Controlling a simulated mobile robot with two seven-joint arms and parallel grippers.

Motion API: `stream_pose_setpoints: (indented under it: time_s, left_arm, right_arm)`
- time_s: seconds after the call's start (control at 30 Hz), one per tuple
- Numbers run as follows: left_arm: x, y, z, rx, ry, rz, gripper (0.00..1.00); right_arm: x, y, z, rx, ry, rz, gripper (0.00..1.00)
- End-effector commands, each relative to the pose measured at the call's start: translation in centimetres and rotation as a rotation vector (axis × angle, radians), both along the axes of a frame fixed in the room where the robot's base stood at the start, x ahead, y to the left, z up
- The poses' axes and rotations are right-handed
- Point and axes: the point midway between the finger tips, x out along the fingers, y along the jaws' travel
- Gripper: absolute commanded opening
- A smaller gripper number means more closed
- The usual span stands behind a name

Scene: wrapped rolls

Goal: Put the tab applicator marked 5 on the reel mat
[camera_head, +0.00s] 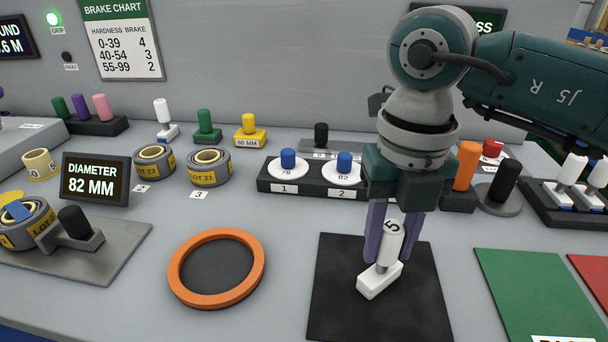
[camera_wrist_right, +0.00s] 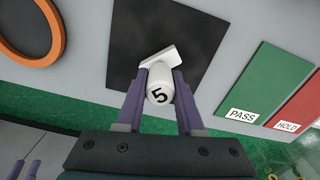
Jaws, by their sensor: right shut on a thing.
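The tab applicator marked 5 (camera_head: 379,279) is white, with an upright round handle on a flat block foot. My right gripper (camera_head: 390,240) is shut on its handle, one purple finger on each side. The applicator is over the black square mat (camera_head: 335,310); whether its foot touches the mat I cannot tell. In the right wrist view the applicator (camera_wrist_right: 160,82) shows its 5 between the fingers, with the black mat (camera_wrist_right: 205,38) behind it. My left gripper is not in view.
An orange ring with a dark round middle (camera_head: 262,262) lies left of the mat. Green (camera_head: 535,290) and red (camera_head: 594,275) pads lie to the right. A dark stand with numbered blue-knobbed discs (camera_head: 265,185) is behind. More white applicators (camera_head: 568,180) stand at the right.

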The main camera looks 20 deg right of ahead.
Motion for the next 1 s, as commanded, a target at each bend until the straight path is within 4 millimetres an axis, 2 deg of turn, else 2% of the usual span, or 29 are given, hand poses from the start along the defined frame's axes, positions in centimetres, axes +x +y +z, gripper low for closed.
stream_pose_setpoints:
  time_s: [0.07,0.1,0.33,0.57,0.7,0.77,1.0]
  left_arm:
    - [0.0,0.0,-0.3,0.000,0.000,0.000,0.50]
    - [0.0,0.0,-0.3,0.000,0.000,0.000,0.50]
    - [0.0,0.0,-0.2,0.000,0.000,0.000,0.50]
    - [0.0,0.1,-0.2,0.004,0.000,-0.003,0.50]
    - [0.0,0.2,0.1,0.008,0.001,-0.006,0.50]
    - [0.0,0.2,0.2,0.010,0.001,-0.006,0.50]
    - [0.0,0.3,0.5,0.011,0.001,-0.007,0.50]
  right_arm:
    - [0.0,0.0,-0.3,0.000,-0.001,-0.001,0.00]
    - [0.0,0.0,-0.3,0.000,0.000,-0.001,0.39]
    - [0.0,0.0,-0.2,0.000,0.000,-0.001,0.65]
    - [0.0,0.0,-0.2,0.000,0.000,-0.001,0.66]
    - [0.0,0.0,0.6,0.000,-0.001,0.000,0.66]
    - [0.1,0.0,1.5,0.000,-0.003,-0.001,0.66]
    - [0.2,0.0,6.9,0.000,-0.006,0.000,0.66]
